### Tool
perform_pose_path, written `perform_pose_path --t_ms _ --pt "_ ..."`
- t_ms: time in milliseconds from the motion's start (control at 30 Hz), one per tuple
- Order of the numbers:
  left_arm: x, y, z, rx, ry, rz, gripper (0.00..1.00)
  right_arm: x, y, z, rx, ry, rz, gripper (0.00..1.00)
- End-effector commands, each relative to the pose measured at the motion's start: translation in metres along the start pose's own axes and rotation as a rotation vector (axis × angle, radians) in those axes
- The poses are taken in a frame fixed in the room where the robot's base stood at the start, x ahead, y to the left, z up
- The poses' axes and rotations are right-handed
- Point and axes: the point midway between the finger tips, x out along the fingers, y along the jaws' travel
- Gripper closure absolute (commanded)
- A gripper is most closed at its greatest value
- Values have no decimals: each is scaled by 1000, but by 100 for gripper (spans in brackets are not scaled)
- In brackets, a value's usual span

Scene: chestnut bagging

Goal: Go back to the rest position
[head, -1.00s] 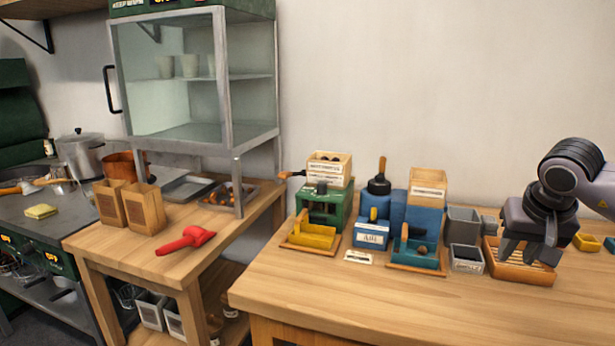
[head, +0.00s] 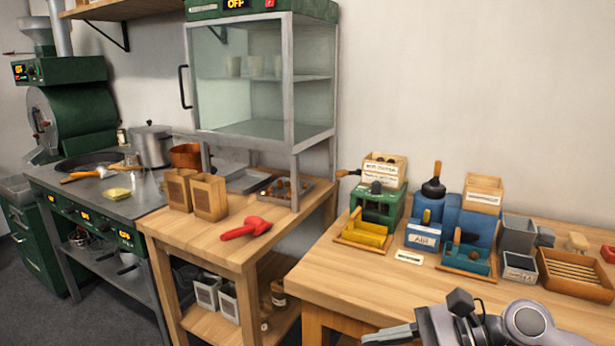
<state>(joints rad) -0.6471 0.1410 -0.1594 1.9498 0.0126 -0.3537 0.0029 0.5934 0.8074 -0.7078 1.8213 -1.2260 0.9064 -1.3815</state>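My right gripper (head: 390,335) shows at the bottom edge, its arm coming in from the lower right. Its fingers point left, in front of the wooden bench (head: 345,278). I see nothing held in it, but the picture's lower edge cuts it off, so its opening is unclear. My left gripper is out of view.
On the bench stand a green device (head: 378,205) with a yellow tray, a blue device (head: 468,228) with a teal tray, grey bins and a slatted wooden tray (head: 572,275). A red scoop (head: 246,228) lies on the lower table, below a glass cabinet (head: 262,85).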

Motion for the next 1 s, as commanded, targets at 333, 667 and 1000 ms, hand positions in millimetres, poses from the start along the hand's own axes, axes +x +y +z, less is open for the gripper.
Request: perform_pose_path --t_ms 333,667,1000 --pt "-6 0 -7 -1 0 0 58 22 -1 20 1140 -643 -249 67" --pt "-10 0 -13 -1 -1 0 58 -4 38 -83 2302 -1236 -487 67" --pt "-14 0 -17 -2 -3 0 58 -16 177 -185 -2089 1251 534 67"
